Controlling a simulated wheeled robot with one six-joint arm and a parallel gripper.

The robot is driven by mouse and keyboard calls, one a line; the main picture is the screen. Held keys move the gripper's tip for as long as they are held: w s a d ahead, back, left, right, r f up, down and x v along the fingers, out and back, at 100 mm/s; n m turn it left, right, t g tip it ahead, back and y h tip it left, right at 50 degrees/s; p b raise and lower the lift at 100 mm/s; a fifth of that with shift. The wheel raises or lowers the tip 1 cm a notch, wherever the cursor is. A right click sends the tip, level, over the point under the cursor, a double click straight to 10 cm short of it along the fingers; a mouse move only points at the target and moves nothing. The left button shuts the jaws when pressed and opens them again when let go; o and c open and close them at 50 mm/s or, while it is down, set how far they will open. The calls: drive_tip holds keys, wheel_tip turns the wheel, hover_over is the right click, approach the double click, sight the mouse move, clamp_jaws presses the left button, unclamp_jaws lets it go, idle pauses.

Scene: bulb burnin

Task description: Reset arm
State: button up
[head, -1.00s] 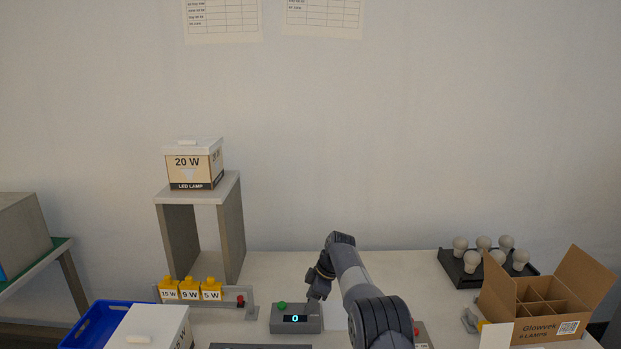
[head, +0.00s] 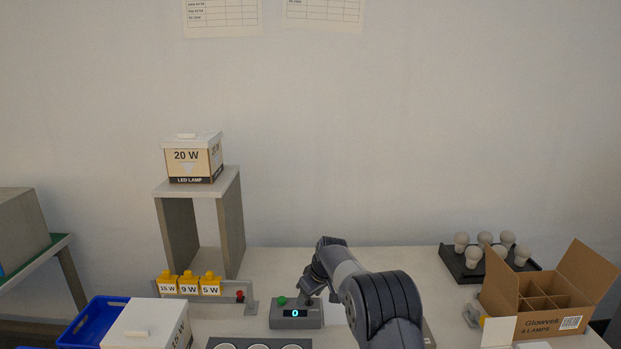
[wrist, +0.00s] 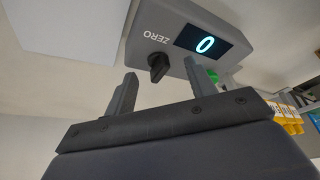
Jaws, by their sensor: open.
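My arm reaches over the middle of the table. My gripper shows in the wrist view (wrist: 158,92) with its two fingers apart and nothing between them. Just beyond the fingertips is a grey meter box (wrist: 190,35) with a black knob (wrist: 158,66) marked ZERO and a lit display (wrist: 204,44) reading 0. In the head view, the meter box (head: 283,317) stands on the table with a green button (head: 281,300) on top. My wrist overlaps its right side there, and my fingertips are hard to make out.
Left of the meter is a rack with yellow blocks labelled 15 W, 9 W and 5 W (head: 210,284). A stand (head: 232,220) carries a 20 W box (head: 193,162). At right are a bulb tray (head: 455,262) and an open carton (head: 540,325). A blue bin (head: 85,328) is front left.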

drive_tip(key=m+t+h+p, duration=0.1)
drive_tip(key=m+p, duration=0.1)
drive_tip(key=m, duration=0.2)
drive_tip(key=shift+a+r, duration=0.1)
drive_tip(key=shift+a, duration=0.05)
drive_tip(key=shift+m+h+p, duration=0.9)
drive_tip(key=shift+m+p, duration=0.4)
drive_tip(key=shift+m, duration=0.8)
drive_tip(key=shift+s+a, duration=0.1)
